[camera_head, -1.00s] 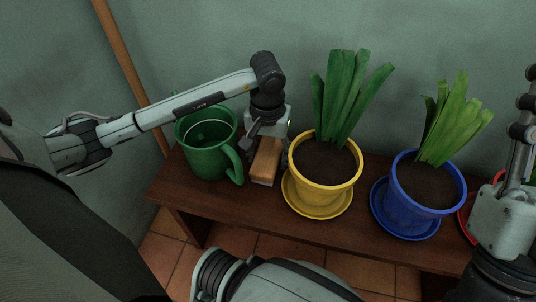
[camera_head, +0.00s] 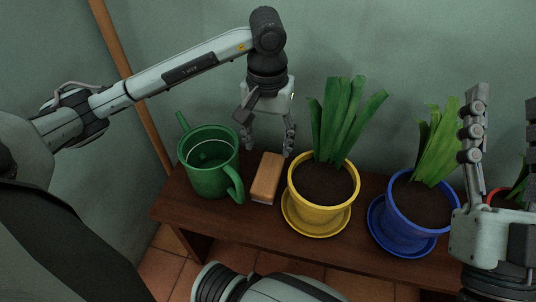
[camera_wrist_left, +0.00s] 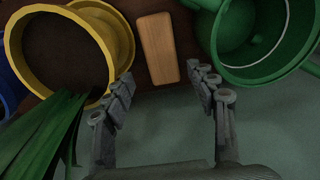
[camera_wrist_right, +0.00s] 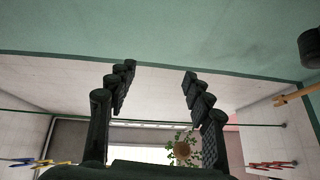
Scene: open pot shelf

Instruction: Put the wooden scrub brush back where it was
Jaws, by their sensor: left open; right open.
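The wooden scrub brush (camera_head: 267,177) lies on the dark wooden shelf (camera_head: 200,206), between the green watering can and the yellow pot. It also shows in the left wrist view (camera_wrist_left: 158,48), lying just beyond the open fingers. My left gripper (camera_head: 268,146) is open and empty, above and behind the brush and apart from it. In its wrist view the left gripper (camera_wrist_left: 163,88) has its fingers wide apart with nothing between them. My right gripper (camera_wrist_right: 158,75) is open and empty; in the head view it is at the right edge, in front of the blue pot.
The green watering can (camera_head: 208,172) stands left of the brush. The yellow pot (camera_head: 318,209) stands close on its right, on a yellow saucer. The blue pot (camera_head: 412,236) is farther right, with a red pot partly hidden beyond it. A wooden pole (camera_head: 126,75) leans on the wall.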

